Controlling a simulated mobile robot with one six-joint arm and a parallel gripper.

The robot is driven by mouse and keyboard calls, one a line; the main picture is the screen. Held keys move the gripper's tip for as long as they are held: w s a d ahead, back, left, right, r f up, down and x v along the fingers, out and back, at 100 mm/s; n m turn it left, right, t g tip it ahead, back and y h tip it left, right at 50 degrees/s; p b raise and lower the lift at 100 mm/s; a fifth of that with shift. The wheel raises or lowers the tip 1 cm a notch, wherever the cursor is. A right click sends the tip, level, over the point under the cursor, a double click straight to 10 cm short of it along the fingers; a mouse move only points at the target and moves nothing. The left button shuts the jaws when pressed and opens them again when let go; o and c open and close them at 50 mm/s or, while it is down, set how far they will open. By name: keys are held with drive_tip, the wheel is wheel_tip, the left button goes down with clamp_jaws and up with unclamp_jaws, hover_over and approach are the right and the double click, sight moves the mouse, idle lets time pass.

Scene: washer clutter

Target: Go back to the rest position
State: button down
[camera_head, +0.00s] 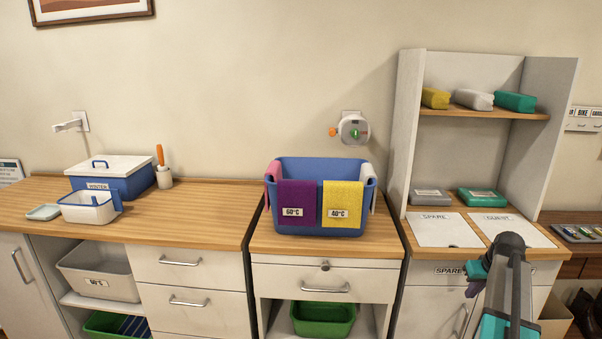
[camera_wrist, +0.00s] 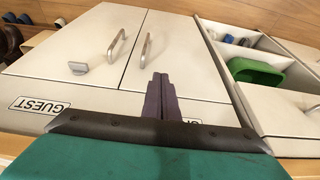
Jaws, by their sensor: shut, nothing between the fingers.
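My gripper (camera_head: 472,290) is at the lower right of the head view, in front of the cabinet with the SPARE label (camera_head: 450,270). In the wrist view its two dark purple fingers (camera_wrist: 160,92) are together, with nothing between them. Beyond them are the pale cabinet doors (camera_wrist: 85,45) with metal handles and a GUEST label (camera_wrist: 40,105). The fingers partly hide a second label. My arm covers part of the right cabinet in the head view.
A blue tub (camera_head: 322,170) with purple and yellow cloths stands on the middle counter. A white sheet marked SPARE (camera_head: 445,232) and one marked GUEST (camera_head: 515,232) lie on the right counter, under a shelf (camera_head: 480,112) holding bundles. A green bin (camera_head: 322,319) sits below the middle drawer.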

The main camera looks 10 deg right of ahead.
drive_tip(key=w+a+f+n+g+y, duration=0.2)
drive_tip(key=w+a+f, duration=0.1)
drive_tip(key=a+f, duration=1.4)
drive_tip(key=s+a+f+n+g, duration=0.1)
drive_tip(key=s+a+f, duration=0.3)
drive_tip(key=a+f, duration=0.3)
drive_tip(key=s+a+f+n+g, duration=0.1)
drive_tip(key=s+a+f+g, duration=0.3)
drive_tip(key=a, duration=0.6)
drive_tip(key=s+a+f+n+g, duration=0.1)
drive_tip(key=s+a+f, duration=1.05)
drive_tip(key=s, duration=0.25)
drive_tip(key=s+a+f+m, duration=0.1)
drive_tip(key=s, duration=0.6)
drive_tip(key=s+f+m+g+h, duration=0.1)
drive_tip(key=s, duration=0.6)
drive_tip(key=shift+s+a+m+p, duration=0.2)
drive_tip(key=shift+a+m+p, duration=0.1)
drive_tip(key=shift+a, duration=0.1)
